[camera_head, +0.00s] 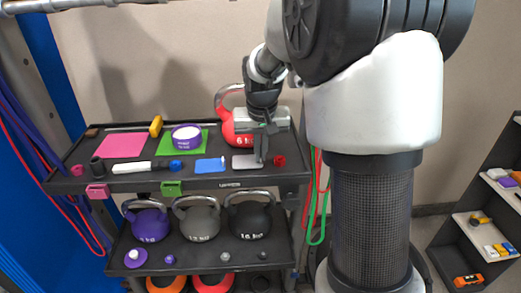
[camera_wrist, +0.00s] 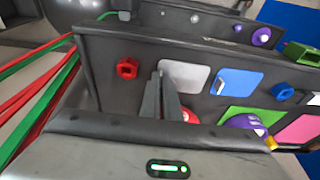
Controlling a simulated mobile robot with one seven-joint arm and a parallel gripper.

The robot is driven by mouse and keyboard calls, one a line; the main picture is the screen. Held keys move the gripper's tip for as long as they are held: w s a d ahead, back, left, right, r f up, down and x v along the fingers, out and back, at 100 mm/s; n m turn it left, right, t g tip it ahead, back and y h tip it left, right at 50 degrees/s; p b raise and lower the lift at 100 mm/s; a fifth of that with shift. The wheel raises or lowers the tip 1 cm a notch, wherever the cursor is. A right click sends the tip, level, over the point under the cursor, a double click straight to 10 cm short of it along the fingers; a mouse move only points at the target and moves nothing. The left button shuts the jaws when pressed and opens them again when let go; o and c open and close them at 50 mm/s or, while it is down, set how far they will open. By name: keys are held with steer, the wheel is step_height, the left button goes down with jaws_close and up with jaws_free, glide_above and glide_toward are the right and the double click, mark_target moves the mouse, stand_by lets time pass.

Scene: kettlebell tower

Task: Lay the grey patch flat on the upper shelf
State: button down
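The grey patch (camera_head: 244,162) looks flat at the front right of the upper shelf (camera_head: 220,180). It also shows in the wrist view (camera_wrist: 186,76), left of the blue patch (camera_wrist: 236,82). My gripper (camera_head: 262,159) points down at the patch's edge beside the red nut-shaped piece (camera_head: 279,161). In the wrist view its two fingers (camera_wrist: 161,76) stand close together, with their tips at the patch's edge. I cannot tell whether the edge is between them or whether a small gap is left.
A red kettlebell (camera_head: 230,130) stands behind my gripper. The blue patch, a green patch (camera_head: 165,147) under a purple-and-white roll (camera_head: 187,136), and a pink patch (camera_head: 122,145) lie to the left. Several kettlebells (camera_head: 198,222) fill the shelf below.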

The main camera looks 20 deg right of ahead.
steer(key=shift+f, duration=0.45)
stand_by(0.5)
steer(key=c, duration=1.9)
jaws_free()
steer(key=shift+c, duration=0.2)
steer(key=d+v, duration=0.1)
steer(key=v, duration=1.6)
steer(key=shift+a+r+p, duration=0.25)
steer(key=shift+a+p, duration=0.2)
steer(key=shift+a, duration=0.05)
steer(key=shift+s, duration=0.15)
steer(key=s+a+n+t+p, duration=0.2)
steer(key=s+p, duration=0.3)
steer(key=s, duration=1.6)
steer(key=shift+a+t+y, duration=0.25)
steer(key=shift+t+y, duration=0.05)
steer(key=shift+t, duration=0.1)
